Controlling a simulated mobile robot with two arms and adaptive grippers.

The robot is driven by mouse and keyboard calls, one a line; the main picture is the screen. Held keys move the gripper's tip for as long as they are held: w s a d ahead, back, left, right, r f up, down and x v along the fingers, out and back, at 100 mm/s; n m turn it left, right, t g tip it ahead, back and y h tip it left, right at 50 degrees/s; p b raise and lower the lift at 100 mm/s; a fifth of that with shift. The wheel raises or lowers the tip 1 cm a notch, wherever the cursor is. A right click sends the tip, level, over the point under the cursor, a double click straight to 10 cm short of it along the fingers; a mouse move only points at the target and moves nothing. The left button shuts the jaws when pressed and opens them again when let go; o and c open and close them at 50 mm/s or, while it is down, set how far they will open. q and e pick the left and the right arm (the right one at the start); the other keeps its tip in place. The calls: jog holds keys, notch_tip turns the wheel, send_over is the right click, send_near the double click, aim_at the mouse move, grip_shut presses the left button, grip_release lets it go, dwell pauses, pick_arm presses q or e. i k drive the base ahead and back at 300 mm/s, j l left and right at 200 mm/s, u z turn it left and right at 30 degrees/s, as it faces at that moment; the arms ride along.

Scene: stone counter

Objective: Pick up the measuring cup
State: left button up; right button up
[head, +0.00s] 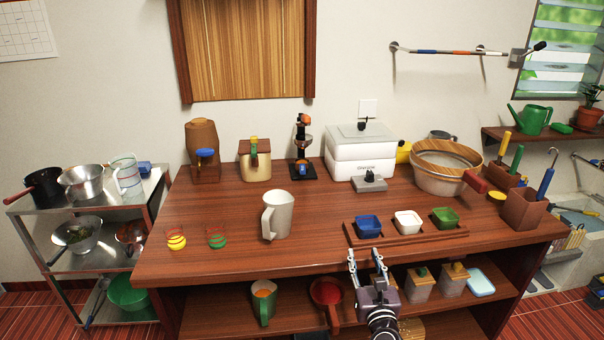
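A clear measuring cup (127,177) with reddish markings and a handle on its left stands upright on the top shelf of the metal cart at the left. A pale jug (277,215), also with a handle on its left, stands upright on the wooden counter near its middle. My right gripper (365,254) is at the counter's front edge, below the tray of small bowls. Its two fingers are spread apart with nothing between them. It is well to the right of the clear cup and right of the jug. My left gripper is not in view.
The metal cart (95,262) also holds a dark pan (43,186) and a steel pot (82,181) beside the cup. Two small coiled holders (176,239) stand at the counter's front left. A tray (425,238) holds three bowls. Counter space around the jug is clear.

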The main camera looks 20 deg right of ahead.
aim_at(301, 165)
jog(key=i, duration=1.5)
